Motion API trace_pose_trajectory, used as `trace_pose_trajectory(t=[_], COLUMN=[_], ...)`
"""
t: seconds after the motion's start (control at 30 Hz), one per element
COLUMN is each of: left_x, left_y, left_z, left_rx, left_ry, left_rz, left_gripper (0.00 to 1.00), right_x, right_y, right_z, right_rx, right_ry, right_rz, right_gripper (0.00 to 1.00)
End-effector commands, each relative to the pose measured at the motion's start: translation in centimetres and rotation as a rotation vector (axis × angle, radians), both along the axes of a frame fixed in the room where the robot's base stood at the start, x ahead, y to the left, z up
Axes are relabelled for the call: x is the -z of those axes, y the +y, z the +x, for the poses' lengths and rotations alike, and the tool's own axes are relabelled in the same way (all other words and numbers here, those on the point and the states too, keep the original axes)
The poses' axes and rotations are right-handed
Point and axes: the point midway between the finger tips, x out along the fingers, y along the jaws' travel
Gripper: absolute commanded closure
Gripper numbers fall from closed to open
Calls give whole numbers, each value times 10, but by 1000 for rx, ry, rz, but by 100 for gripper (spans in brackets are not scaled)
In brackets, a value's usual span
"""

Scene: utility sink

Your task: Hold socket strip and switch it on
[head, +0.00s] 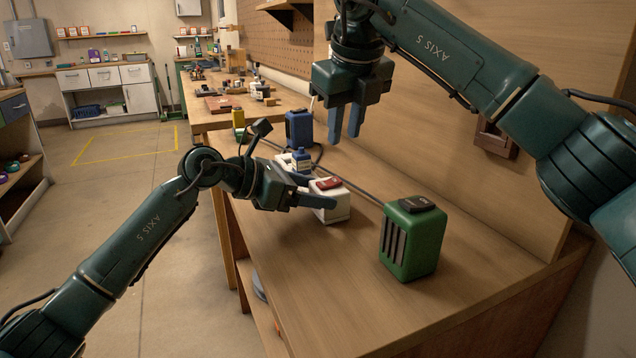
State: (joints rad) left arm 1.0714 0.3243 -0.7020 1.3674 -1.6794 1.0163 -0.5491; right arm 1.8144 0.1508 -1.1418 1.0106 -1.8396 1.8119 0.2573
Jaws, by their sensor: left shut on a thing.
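The white socket strip (342,208) lies on the wooden workbench and has a red switch (328,183) on its near end. A blue plug-like block (302,160) sits on its far part. My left gripper (325,192) comes from the left and is shut on the strip, with a finger along its side; the other finger is partly hidden. My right gripper (345,122) hangs above the bench, behind and above the strip, fingers down, apart and empty. Whether the switch is on or off cannot be told.
A green slotted box (413,240) with a dark top stands to the right of the strip. A blue box (299,129) and a yellow item (238,118) stand farther back. A dark cable (355,187) crosses the bench. The front of the workbench (340,285) is clear.

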Motion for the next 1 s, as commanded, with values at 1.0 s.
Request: trace_pose_trajectory(t=[1.0], left_x=[1], left_y=[0], left_z=[0], left_rx=[-1], left_ry=[1], left_rz=[1], left_gripper=[70], right_x=[-34], right_y=[6], right_z=[3], right_rx=[-1878], right_ry=[-87], right_rz=[-623], right_gripper=[100])
